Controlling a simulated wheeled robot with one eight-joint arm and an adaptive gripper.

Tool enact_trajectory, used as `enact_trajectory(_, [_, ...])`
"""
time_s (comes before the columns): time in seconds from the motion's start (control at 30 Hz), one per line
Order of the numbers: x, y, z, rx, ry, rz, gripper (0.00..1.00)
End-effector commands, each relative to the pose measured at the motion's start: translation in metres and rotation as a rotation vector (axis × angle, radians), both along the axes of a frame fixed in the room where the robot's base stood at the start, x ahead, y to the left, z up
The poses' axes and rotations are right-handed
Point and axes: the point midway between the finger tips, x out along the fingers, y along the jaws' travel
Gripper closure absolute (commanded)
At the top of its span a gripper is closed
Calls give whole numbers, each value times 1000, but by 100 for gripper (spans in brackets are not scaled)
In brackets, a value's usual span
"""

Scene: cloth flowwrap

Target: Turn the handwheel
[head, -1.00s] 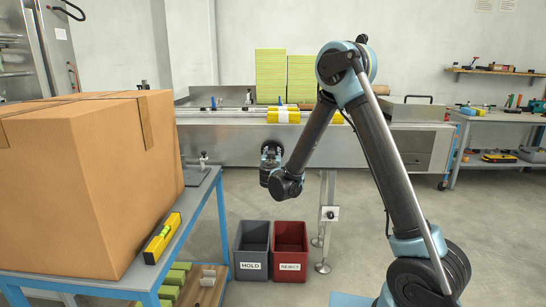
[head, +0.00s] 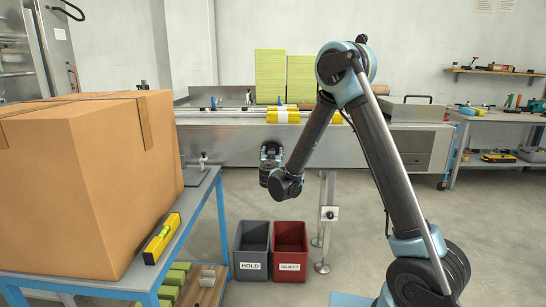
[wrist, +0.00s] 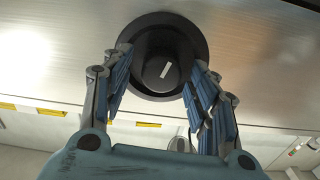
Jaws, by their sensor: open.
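The handwheel (wrist: 160,25) is a round black wheel with a raised hub and a pale mark, on the steel side of the machine in the wrist view. My gripper (wrist: 157,75) is open, with one blue-padded finger on each side of the hub. I cannot tell whether the fingers touch it. In the head view my gripper (head: 271,155) is at the front face of the conveyor machine (head: 228,147), and the handwheel is hidden behind it.
A large cardboard box (head: 90,190) stands on a blue-framed table at the left, with a yellow level (head: 162,240) beside it. A grey HOLD bin (head: 251,248) and a red REJECT bin (head: 290,248) stand on the floor below. Yellow packs (head: 283,116) lie on the conveyor.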

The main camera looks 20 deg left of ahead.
Motion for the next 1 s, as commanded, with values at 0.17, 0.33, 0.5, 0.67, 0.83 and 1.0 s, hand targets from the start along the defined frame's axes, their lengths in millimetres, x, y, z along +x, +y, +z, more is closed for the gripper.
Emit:
enact_trajectory(0.17, [-15,-3,0,0,0,2,46])
enact_trajectory(0.33, [-44,-9,0,0,1,3,46])
enact_trajectory(0.5, [-76,-18,-1,0,1,2,46])
enact_trajectory(0.67, [-99,-24,-1,0,1,1,46])
enact_trajectory(0.83, [-112,-27,-1,0,1,0,46])
enact_trajectory(1.0, [-115,-28,-1,0,1,-1,46])
